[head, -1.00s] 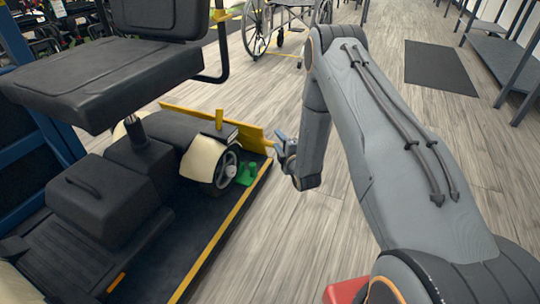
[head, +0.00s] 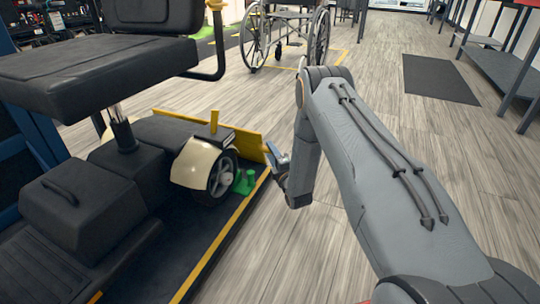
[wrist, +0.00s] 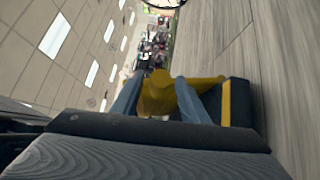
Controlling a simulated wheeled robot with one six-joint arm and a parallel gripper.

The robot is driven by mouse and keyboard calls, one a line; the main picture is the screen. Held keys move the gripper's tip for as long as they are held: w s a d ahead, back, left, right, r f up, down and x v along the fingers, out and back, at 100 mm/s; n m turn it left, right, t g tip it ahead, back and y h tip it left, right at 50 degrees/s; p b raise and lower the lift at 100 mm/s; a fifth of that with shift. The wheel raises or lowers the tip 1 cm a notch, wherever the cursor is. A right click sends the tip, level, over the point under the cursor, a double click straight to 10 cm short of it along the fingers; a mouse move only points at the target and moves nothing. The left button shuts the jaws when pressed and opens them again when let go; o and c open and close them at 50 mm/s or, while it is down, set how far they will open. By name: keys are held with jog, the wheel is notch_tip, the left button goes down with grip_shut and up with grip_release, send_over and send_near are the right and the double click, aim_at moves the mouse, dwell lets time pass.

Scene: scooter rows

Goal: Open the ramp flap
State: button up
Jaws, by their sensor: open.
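The ramp flap (head: 240,138) is a yellow plate standing up at the far end of the dark platform (head: 205,226), behind the scooter's wheel. My gripper (head: 271,154) is at the flap's right end in the head view. In the wrist view, the two blue-grey fingers of my gripper (wrist: 158,98) are apart, with a yellow part of the flap (wrist: 158,90) showing between and beyond them. I cannot tell whether the fingers touch it. The flap's lower edge is partly hidden by the scooter.
A black mobility scooter (head: 105,190) stands on the platform, with a green block (head: 244,182) by its wheel (head: 222,177). A wheelchair (head: 285,35) is at the back. Dark shelves (head: 510,65) stand at right.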

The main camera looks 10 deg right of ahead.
jog(key=shift+w+a+r, duration=0.1)
jog(key=shift+w, duration=0.45)
grip_shut()
